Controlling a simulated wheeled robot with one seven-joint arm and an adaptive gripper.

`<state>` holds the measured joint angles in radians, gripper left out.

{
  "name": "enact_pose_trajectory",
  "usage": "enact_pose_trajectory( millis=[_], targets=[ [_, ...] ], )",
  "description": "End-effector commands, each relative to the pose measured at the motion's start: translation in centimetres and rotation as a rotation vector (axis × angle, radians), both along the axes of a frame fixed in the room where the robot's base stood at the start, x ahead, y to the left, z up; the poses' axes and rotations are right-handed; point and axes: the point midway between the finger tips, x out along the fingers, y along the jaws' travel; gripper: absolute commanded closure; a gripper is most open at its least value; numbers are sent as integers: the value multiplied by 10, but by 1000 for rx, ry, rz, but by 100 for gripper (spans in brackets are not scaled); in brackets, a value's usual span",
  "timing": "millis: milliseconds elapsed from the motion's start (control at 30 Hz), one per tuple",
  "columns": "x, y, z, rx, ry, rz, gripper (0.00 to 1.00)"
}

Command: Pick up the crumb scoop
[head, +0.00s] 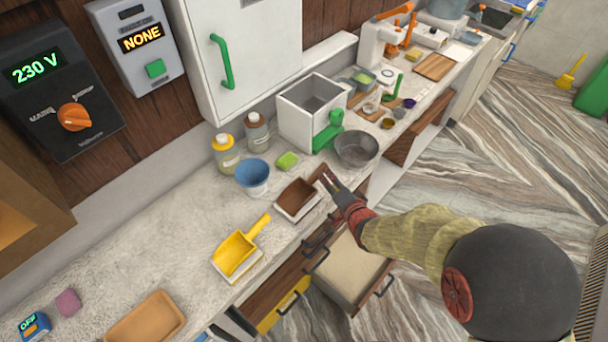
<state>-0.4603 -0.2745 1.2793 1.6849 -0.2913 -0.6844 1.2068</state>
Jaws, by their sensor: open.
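The yellow crumb scoop (235,252) lies on the counter, in or on a small white tray (247,264). Its handle points up and to the right. My gripper (328,180) is open, to the right of and beyond the scoop and clearly apart from it. Its dark fingers are near the right edge of a white tray with a brown inside (297,201). I see nothing between the fingers, though they are small in this view.
A drawer (345,268) stands open below the counter's front edge. The counter (165,235) left of the scoop is mostly clear. A tan tray (147,320) lies nearer.

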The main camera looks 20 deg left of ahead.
Motion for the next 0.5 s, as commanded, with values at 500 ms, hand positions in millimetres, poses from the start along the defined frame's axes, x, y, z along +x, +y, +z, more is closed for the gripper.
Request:
enact_pose_trajectory(
  millis=[500],
  targets=[
    [32, 37, -23, 17, 2, 5, 59]
  ],
)
